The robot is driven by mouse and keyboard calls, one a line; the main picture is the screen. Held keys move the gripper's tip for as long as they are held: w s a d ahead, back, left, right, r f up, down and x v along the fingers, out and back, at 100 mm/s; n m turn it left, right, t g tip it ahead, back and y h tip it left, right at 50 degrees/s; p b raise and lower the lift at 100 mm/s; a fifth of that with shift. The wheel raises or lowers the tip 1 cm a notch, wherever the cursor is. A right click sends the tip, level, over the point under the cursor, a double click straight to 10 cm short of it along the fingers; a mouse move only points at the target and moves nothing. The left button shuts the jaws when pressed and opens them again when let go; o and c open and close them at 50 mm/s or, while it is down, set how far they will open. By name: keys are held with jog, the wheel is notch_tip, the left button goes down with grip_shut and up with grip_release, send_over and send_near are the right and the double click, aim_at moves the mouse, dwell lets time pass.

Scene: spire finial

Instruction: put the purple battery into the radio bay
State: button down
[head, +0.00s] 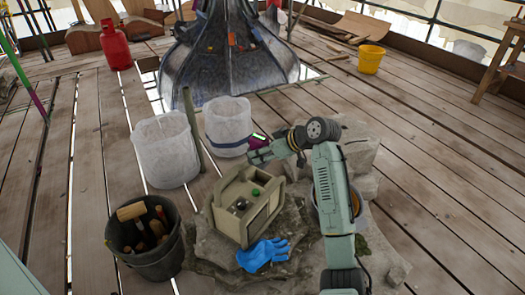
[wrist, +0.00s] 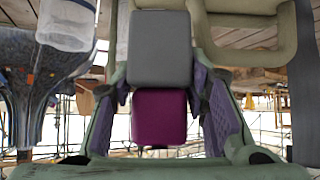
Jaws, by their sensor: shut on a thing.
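The radio (head: 232,217) is a boxy beige case with a top handle and a green and a dark knob. It stands on a rough stone block, and a beige looped part, likely its handle, shows at the top of the wrist view (wrist: 262,56). I cannot make out the inside of its bay. My gripper (wrist: 165,100) is shut on the purple battery (wrist: 160,118), which has a grey end and sits between the purple finger pads. In the head view the battery (head: 256,142) shows small and partly hidden, above and behind the radio, apart from it.
A blue glove (head: 262,254) lies in front of the radio. A dark bucket of tools (head: 150,262) stands to the left. Two whitish tubs (head: 165,150) (head: 228,122) stand behind. A red gas bottle (head: 115,45) and yellow bucket (head: 371,59) are farther back. Plank floor is open at right.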

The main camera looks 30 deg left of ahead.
aim_at(268, 163)
jog(key=shift+f+b, duration=1.7)
jog(key=shift+f, duration=1.15)
jog(key=shift+f+b, duration=0.55)
jog(key=shift+f, duration=1)
jog(key=c, duration=0.8)
grip_release()
jog(key=shift+s, duration=0.1)
jog(key=shift+c, duration=0.2)
jog(key=v, duration=1.2)
jog(key=shift+a, duration=0.1)
